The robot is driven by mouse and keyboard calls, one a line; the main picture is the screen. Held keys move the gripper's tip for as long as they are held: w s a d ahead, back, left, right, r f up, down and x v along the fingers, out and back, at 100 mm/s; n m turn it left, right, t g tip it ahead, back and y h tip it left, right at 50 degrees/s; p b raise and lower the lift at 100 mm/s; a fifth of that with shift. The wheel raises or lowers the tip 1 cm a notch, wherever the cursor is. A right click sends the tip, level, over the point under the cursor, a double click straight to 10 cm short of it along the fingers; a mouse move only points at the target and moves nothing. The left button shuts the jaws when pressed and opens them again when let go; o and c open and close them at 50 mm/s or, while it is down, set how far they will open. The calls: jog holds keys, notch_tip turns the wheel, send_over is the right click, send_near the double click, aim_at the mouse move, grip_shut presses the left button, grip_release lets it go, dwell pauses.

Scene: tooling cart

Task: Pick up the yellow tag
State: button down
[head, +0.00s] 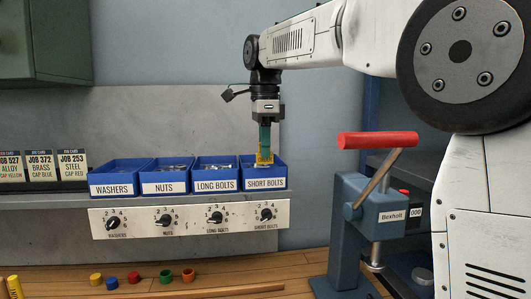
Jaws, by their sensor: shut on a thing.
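The yellow tag (264,158) hangs upright with small dark lettering on it, in front of and above the blue bin labelled SHORT BOLTS (265,184). My gripper (265,150) comes straight down from above and is shut on the yellow tag. The fingers look teal, and the tag covers their lower ends. Whether the tag's bottom edge touches the bin or its contents cannot be told from this view.
Blue bins for washers (115,190), nuts (164,187) and long bolts (214,186) stand left on the shelf. Below is a dial panel (190,217). A red-handled press (370,215) stands right. Small coloured caps (134,277) lie on the bench. Job cards (40,165) stand far left.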

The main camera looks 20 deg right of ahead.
jog(key=s+a, duration=0.3)
jog(key=s, duration=0.3)
jog(key=s+a+r, duration=0.1)
jog(key=s+a, duration=0.2)
jog(key=s, duration=0.4)
jog(key=shift+a+r, duration=0.25)
